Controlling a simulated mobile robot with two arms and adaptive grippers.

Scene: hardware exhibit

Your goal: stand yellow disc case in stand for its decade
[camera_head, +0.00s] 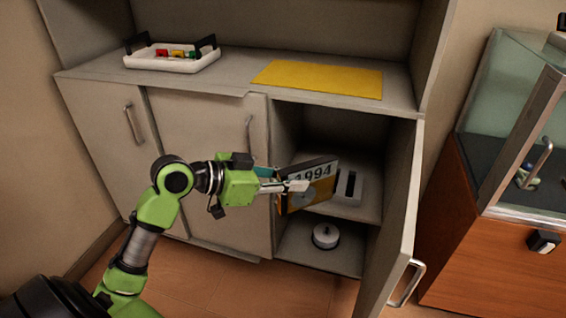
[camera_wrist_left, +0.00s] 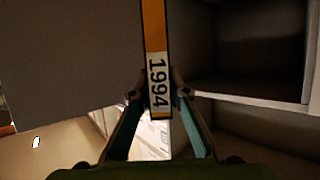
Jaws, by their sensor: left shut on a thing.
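The yellow disc case (camera_head: 321,191) has a dark edge and a white label reading 1994. My left gripper (camera_head: 297,186) is shut on its left part and holds it tilted in front of the open cabinet. In the left wrist view the case (camera_wrist_left: 154,30) shows edge-on, with 1994 on its spine, between the fingers of the left gripper (camera_wrist_left: 158,103). A pale stand (camera_head: 358,190) with a dark slot sits on the cabinet's inner shelf, just behind and right of the case. The case may hide part of that shelf. No decade marking is readable on the stand. My right gripper is not in view.
The cabinet door (camera_head: 398,235) stands open on the right. A white round object (camera_head: 326,237) is on the cabinet floor below the shelf. On the countertop are a white tray (camera_head: 150,62) with small coloured parts and a yellow mat (camera_head: 320,78). A glass display case (camera_head: 510,120) stands right.

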